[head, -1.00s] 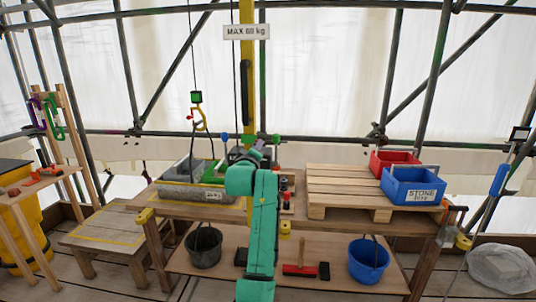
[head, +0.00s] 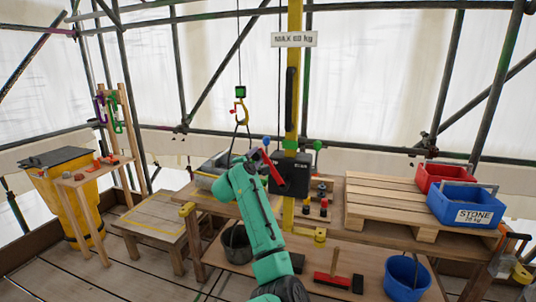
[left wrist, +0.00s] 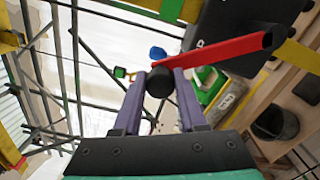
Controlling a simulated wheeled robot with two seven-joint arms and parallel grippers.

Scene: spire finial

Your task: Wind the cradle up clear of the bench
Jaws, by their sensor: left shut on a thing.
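My left gripper (head: 256,156) is at the winch (head: 290,174) on the yellow post. In the left wrist view its purple fingers are shut on the black knob (left wrist: 160,82) of the red crank arm (left wrist: 215,54). The grey cradle (head: 205,181) is at the left end of the bench (head: 345,237), partly hidden behind my left arm. Dark sling lines run from it up to the yellow hook (head: 240,108), under a green block. I cannot tell whether the cradle touches the bench. My right gripper is not in view.
A pallet (head: 380,200) with a red bin (head: 440,174) and a blue stone bin (head: 466,204) fills the bench's right side. A low wooden table (head: 158,222) and a yellow barrel (head: 70,190) stand at left. Buckets sit on the lower shelf.

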